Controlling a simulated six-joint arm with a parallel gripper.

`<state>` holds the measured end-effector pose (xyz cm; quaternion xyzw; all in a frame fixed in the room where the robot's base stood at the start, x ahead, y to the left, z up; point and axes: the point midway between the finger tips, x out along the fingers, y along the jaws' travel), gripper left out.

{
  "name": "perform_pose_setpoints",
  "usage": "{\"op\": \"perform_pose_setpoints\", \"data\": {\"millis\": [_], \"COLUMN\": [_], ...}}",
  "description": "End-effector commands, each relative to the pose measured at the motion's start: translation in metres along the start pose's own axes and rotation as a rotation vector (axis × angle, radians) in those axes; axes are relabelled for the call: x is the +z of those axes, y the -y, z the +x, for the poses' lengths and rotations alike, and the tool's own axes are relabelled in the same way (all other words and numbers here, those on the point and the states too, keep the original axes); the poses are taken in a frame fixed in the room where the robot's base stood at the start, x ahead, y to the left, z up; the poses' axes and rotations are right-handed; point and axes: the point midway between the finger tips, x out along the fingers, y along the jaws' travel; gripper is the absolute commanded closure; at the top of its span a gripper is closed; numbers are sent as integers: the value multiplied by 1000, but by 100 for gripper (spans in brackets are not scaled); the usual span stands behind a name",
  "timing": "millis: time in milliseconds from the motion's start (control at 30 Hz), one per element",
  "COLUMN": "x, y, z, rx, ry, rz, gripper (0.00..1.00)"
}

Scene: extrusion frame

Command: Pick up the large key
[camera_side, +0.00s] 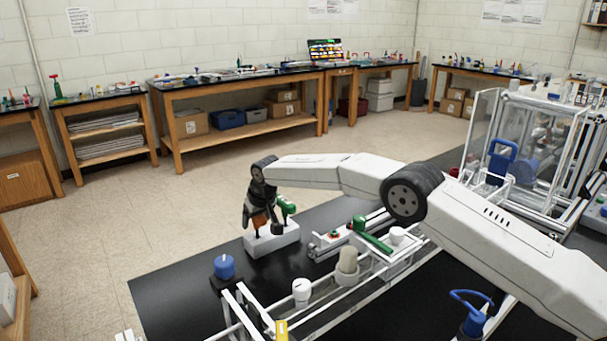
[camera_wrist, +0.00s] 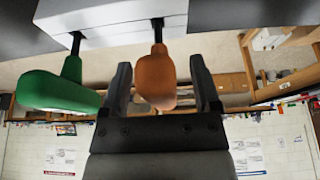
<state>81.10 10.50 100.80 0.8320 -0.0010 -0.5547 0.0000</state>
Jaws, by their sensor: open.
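A white block (camera_side: 272,242) on the black table holds keys with coloured handles, standing upright. One has an orange handle (camera_side: 259,219), and the other has a larger green handle (camera_side: 288,205). In the wrist view the orange handle (camera_wrist: 155,78) is between the two fingers of my gripper (camera_wrist: 160,66), with visible gaps on both sides. The green handle (camera_wrist: 60,92) is to the left, outside the fingers. In the side view my gripper (camera_side: 258,206) is over the block, open, and partly hides the orange handle. The block (camera_wrist: 120,22) also shows in the wrist view.
Right of the block are a rail with another green-handled item (camera_side: 370,238) and white extrusion bars (camera_side: 310,315). A blue-topped item (camera_side: 224,267) stands in front of the block. A clear-panelled frame (camera_side: 530,140) stands at the right. The table's left front is clear.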

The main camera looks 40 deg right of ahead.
Motion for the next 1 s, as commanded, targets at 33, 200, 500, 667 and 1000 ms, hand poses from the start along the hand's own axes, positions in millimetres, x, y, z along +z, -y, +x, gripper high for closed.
{"op": "perform_pose_setpoints", "data": {"millis": [33,200,500,667,1000], "x": [0,0,0,0,-2], "y": [0,0,0,0,0], "z": [0,0,0,0,-3], "rx": [0,0,0,0,0], "ry": [0,0,0,0,-1], "rz": [0,0,0,0,0], "gripper": [21,21,68,100,100]}}
